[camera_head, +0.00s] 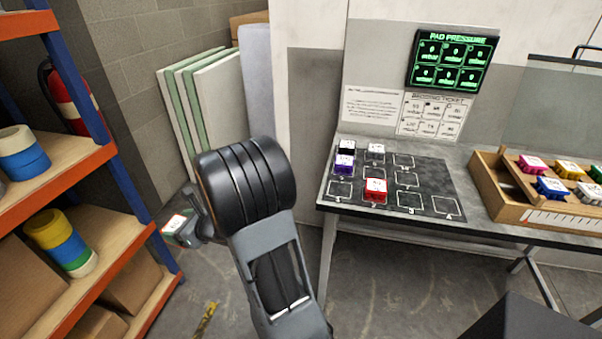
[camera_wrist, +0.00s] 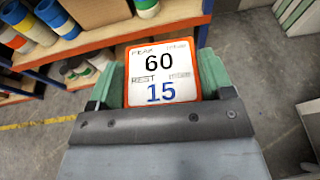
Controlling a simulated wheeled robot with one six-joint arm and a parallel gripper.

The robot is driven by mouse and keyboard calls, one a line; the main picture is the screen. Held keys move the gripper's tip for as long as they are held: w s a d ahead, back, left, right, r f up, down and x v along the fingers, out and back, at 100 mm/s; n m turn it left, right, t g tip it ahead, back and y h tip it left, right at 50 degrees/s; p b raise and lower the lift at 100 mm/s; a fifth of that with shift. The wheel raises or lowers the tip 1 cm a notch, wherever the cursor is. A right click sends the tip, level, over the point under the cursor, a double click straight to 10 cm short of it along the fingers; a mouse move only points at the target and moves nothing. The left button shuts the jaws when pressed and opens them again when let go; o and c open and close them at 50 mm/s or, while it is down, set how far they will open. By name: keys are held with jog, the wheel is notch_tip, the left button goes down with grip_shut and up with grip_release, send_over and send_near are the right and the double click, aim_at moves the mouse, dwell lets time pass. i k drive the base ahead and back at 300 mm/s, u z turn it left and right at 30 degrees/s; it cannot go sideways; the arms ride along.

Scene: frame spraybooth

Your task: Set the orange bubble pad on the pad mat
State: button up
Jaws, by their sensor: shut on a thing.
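My gripper (camera_head: 184,228) is out to the left of the bench, over the floor beside the shelf. It is shut on the orange bubble pad (camera_head: 174,229). In the wrist view the orange pad (camera_wrist: 199,72) sits between the green fingers, its white label reading 60 above 15. The dark pad mat (camera_head: 433,187) lies on the bench with white outlined cells. A black pad (camera_head: 347,147), a white pad (camera_head: 376,150), a purple pad (camera_head: 344,164) and a red pad (camera_head: 375,190) stand on it. Several cells are bare, mostly to the right and front.
A wooden tray (camera_head: 487,191) with several coloured pads stands right of the mat. A pressure display (camera_head: 453,60) and paper sheets hang behind. A shelf (camera_head: 75,190) with tape rolls is at the left, close to my gripper. Panels (camera_head: 219,100) lean on the wall.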

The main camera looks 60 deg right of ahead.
aim_at(340, 188)
jog(key=i, duration=1.3)
jog(key=z, duration=3.1)
